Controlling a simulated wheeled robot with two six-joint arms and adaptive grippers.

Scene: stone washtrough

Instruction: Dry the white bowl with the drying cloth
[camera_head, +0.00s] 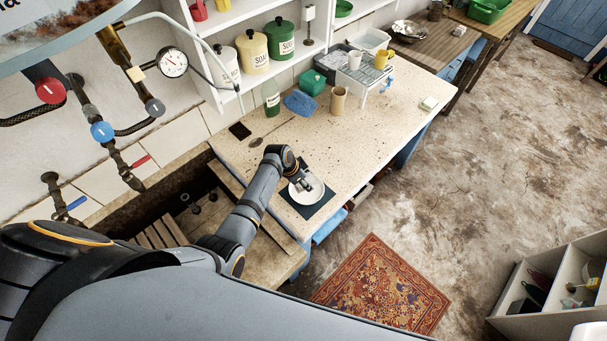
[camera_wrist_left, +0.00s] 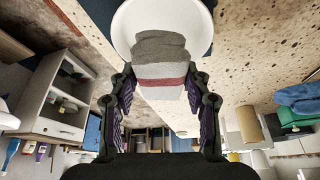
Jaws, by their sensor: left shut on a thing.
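The white bowl (camera_head: 314,190) sits on a dark mat (camera_head: 318,208) near the front edge of the speckled counter. My left gripper (camera_head: 300,182) is over the bowl and covers part of it. In the left wrist view, my left gripper (camera_wrist_left: 160,80) is shut on the drying cloth (camera_wrist_left: 160,45), a folded grey cloth with a red stripe and a pale part. The cloth lies against or just in front of the white bowl (camera_wrist_left: 125,25); I cannot tell whether they touch. My right gripper is out of view.
On the counter (camera_head: 370,150) are a blue cloth (camera_head: 299,103), a green bottle (camera_head: 270,98), a beige cylinder (camera_head: 338,99) and a white rack (camera_head: 365,75). The trough (camera_head: 185,215) lies left of the counter. Counter space around the mat is clear.

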